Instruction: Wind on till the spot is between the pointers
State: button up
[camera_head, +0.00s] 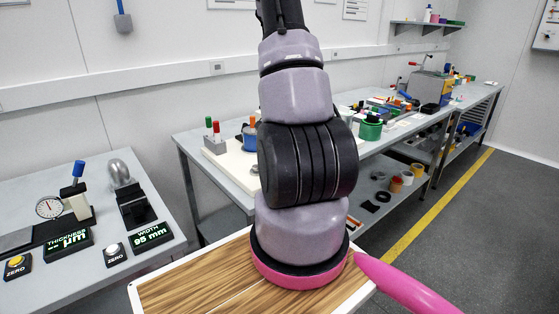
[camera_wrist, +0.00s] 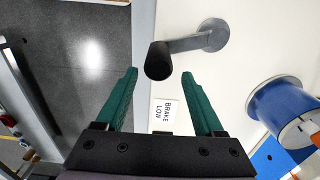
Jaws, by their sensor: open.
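In the wrist view a grey crank arm (camera_wrist: 188,43) reaches from a round grey hub to a black knob (camera_wrist: 158,62). My gripper (camera_wrist: 159,75) has two green fingers, open, one on each side of the knob; I see gaps between them and the knob. A blue spool (camera_wrist: 285,107) with a pale rim is at the right. A label reading BRAKE LOW (camera_wrist: 164,114) is on the white panel below the knob. No spot or pointers can be made out.
In the head view a grey bench (camera_head: 188,150) runs behind my arm, with a white board (camera_head: 228,160) on it. A separate left bench (camera_head: 100,278) holds a dial gauge (camera_head: 49,207) and a WIDTH display (camera_head: 153,236). Open floor (camera_head: 470,230) lies at the right.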

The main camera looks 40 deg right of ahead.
notch_tip(320, 180, up, 7)
jog(key=shift+r, duration=0.15)
dwell(0.4)
dwell(0.5)
jog(key=w+a+r+n+t, duration=0.2)
jog(key=a+r+n, duration=0.1)
jog(key=a+r, duration=0.55)
jog(key=s+a+r+n+t+y, duration=0.1)
jog(key=s+a+r+n+t, duration=0.1)
jog(key=s+a+r+n, duration=0.3)
jog(key=s+a+r+n+t+y, duration=0.1)
jog(key=s+a+r+n+t, duration=0.2)
jog(key=s+a+r+n, duration=0.2)
jog(key=s+a+r, duration=0.3)
jog(key=a+r, duration=0.4)
jog(key=r, duration=0.3)
jog(key=shift+a+n, duration=0.3)
jog(key=shift+a, duration=0.1)
